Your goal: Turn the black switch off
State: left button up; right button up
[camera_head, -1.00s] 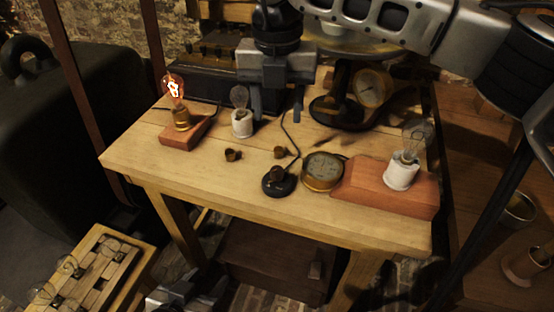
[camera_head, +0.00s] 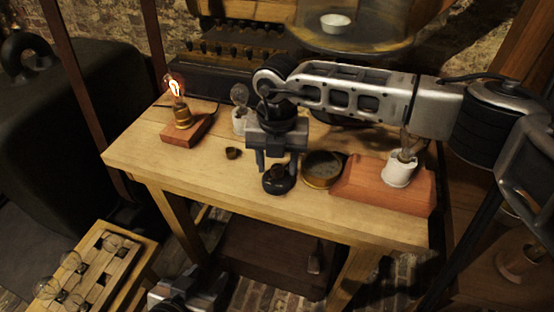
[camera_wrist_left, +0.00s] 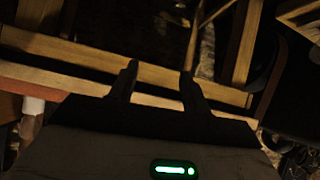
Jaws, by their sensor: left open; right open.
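The black switch (camera_head: 278,184) is a round black base with a brown knob, near the front edge of the wooden table in the head view. My right gripper (camera_head: 277,165) is open, pointing down just above and behind the switch, its fingers to either side of the knob in the picture. Whether they touch it I cannot tell. My left gripper (camera_wrist_left: 160,72) is open and empty in the left wrist view; in the head view only part of it shows at the bottom edge, below the table. A bulb (camera_head: 175,86) on a small wooden block glows orange.
A round brass gauge (camera_head: 322,169) stands close right of the switch. A reddish wooden base (camera_head: 360,190) with a white socket (camera_head: 400,171) and an unlit bulb is further right. Another white socket (camera_head: 240,123) stands behind. A small brown cup (camera_head: 232,153) lies left. The table's front left is clear.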

jog(key=c, duration=1)
